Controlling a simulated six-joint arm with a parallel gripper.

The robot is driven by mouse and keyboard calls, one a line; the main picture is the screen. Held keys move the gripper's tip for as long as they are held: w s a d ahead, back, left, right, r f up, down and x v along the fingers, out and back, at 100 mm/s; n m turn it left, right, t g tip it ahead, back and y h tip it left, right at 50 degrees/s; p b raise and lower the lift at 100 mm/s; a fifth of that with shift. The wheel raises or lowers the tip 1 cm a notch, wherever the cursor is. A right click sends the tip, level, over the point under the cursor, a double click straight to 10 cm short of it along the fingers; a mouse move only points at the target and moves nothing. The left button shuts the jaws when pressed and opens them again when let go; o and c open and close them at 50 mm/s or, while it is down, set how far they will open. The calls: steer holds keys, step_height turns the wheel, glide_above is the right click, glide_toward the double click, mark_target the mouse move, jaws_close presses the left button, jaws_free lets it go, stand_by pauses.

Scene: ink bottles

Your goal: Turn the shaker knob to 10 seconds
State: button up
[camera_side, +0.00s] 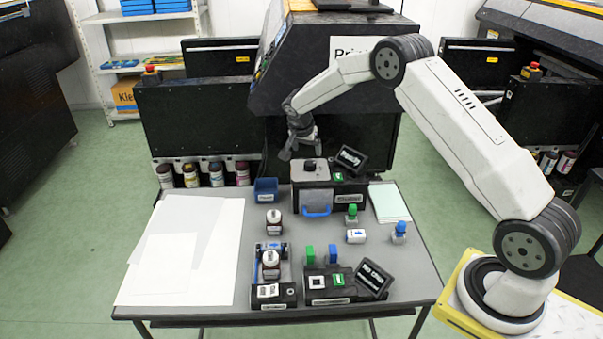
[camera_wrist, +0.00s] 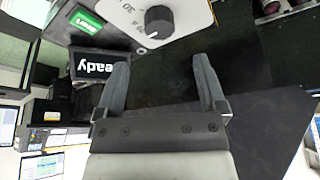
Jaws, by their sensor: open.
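The shaker (camera_side: 318,198) stands at the back of the grey table, with a blue handle on its front and a small screen (camera_side: 350,158) reading "Ready" at its upper right. Its dark round knob (camera_side: 309,166) sits on the pale top. In the wrist view the knob (camera_wrist: 159,21) shows near the top edge, on a white dial plate with a "30" mark; the other marks are hard to read. My gripper (camera_side: 297,150) hangs above and to the left of the knob. In the wrist view its two fingers (camera_wrist: 164,82) are apart with nothing between them, and the knob lies beyond the tips.
On the table are a blue bin (camera_side: 266,190), a small ink bottle (camera_side: 273,220), green-capped (camera_side: 352,213) and blue-capped (camera_side: 399,231) bottles, and a front device with a second screen (camera_side: 373,280). White sheets (camera_side: 180,250) cover the left side. A dark machine stands behind the shaker.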

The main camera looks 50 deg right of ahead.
mark_target(310, 163)
steer(key=shift+x, duration=3.75)
jaws_close()
steer(key=shift+n, duration=0.3)
steer(key=shift+s+n+t+y, duration=0.1)
steer(key=shift+n+t+y, duration=0.35)
steer(key=shift+n, duration=0.9)
steer(key=shift+n+t+y, duration=0.35)
steer(key=shift+n+t, duration=0.2)
steer(key=shift+n, duration=0.8)
steer(key=shift+n+t+y, duration=0.4)
steer(key=shift+n+y, duration=0.4)
steer(key=shift+n, duration=2.3)
